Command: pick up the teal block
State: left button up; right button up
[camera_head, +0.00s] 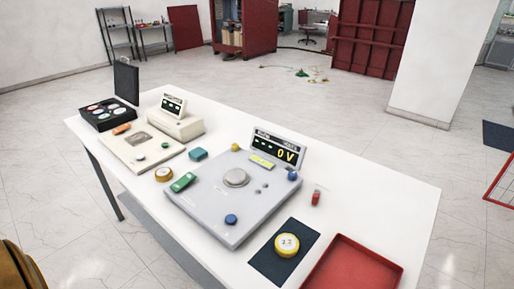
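The teal block (197,154) lies on the white table (407,197), between the beige device (177,121) and the large grey device (213,207). It is small and stands clear of both, with nothing on top of it. A separate green piece (182,182) lies on the left edge of the grey device. Neither of my grippers is in view.
A yellow-brown roll (163,174) lies in front of the teal block. A display reading 0V (279,149) stands behind the grey device. A red tray (352,265), a dark mat (266,262) with a yellow disc (286,244), and a black case (107,117) occupy the table's ends.

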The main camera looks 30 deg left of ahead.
aim_at(198, 154)
jog(key=j+z, duration=0.3)
jog(key=j, duration=0.15)
jog(key=k+j+z, duration=0.1)
jog(key=j+z, duration=0.2)
jog(key=j, duration=0.15)
jog(key=k+j+z, duration=0.1)
jog(key=j+z, duration=0.15)
jog(key=j, duration=0.15)
jog(key=k+j+z, duration=0.4)
jog(key=j+z, duration=0.2)
jog(key=j, duration=0.2)
